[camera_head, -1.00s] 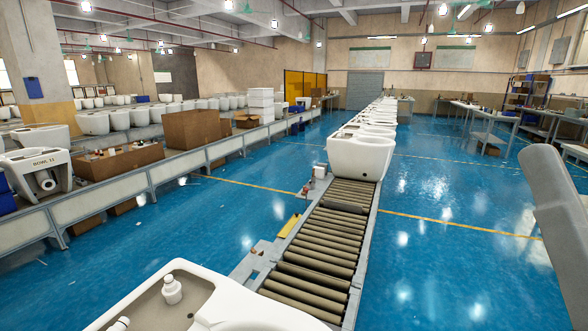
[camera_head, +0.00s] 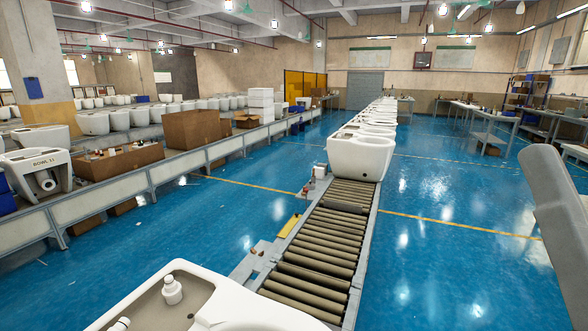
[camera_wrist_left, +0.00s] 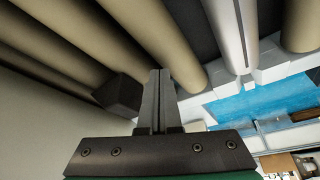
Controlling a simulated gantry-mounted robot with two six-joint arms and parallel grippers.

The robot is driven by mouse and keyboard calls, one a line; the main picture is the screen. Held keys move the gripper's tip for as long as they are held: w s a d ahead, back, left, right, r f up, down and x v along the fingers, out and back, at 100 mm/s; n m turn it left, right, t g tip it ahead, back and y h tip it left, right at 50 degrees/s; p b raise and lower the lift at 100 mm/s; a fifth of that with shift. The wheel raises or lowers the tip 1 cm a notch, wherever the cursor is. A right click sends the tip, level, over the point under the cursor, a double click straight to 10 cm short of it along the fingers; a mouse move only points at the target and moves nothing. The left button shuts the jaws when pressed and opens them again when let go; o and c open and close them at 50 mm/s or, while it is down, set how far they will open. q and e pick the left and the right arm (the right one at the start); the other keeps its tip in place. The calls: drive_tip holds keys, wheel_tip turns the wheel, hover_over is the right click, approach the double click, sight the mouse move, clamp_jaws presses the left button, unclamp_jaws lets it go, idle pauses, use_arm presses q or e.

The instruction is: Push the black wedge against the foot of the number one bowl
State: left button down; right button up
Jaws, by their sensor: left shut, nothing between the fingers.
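The black wedge (camera_wrist_left: 121,93) shows in the left wrist view as a small dark block on the tan rollers, beside a pale surface. My left gripper (camera_wrist_left: 158,75) is shut and empty, its fingers just right of the wedge; whether they touch it I cannot tell. The pale surface (camera_wrist_left: 60,115) at the left looks like the side of a bowl. In the head view a white bowl (camera_head: 225,290) fills the bottom foreground, with no number visible on it. The wedge and both grippers are out of the head view.
The roller conveyor (camera_head: 322,238) runs away from the foreground bowl to a row of white bowls (camera_head: 362,155). A yellow piece (camera_head: 289,226) lies at its left edge. A side line at left carries bowls and a brown crate (camera_head: 120,158).

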use_arm(q)
drive_tip(key=shift+w+d+b, duration=0.35)
drive_tip(key=shift+w+b, duration=0.05)
drive_tip(key=shift+w, duration=0.35)
drive_tip(key=shift+w+d+b, duration=0.3)
drive_tip(key=shift+w+b, duration=0.05)
drive_tip(key=shift+w, duration=0.4)
idle(1.3)
drive_tip(key=shift+w+d, duration=0.15)
drive_tip(key=shift+w, duration=0.25)
drive_tip(key=shift+w+d+b, duration=0.15)
drive_tip(key=shift+w+b, duration=0.1)
drive_tip(key=shift+b, duration=0.15)
drive_tip(key=shift+w, duration=0.15)
drive_tip(key=shift+w+d, duration=0.15)
drive_tip(key=shift+w, duration=0.15)
drive_tip(key=shift+w+b, duration=0.1)
drive_tip(key=shift+b, duration=0.2)
idle(0.6)
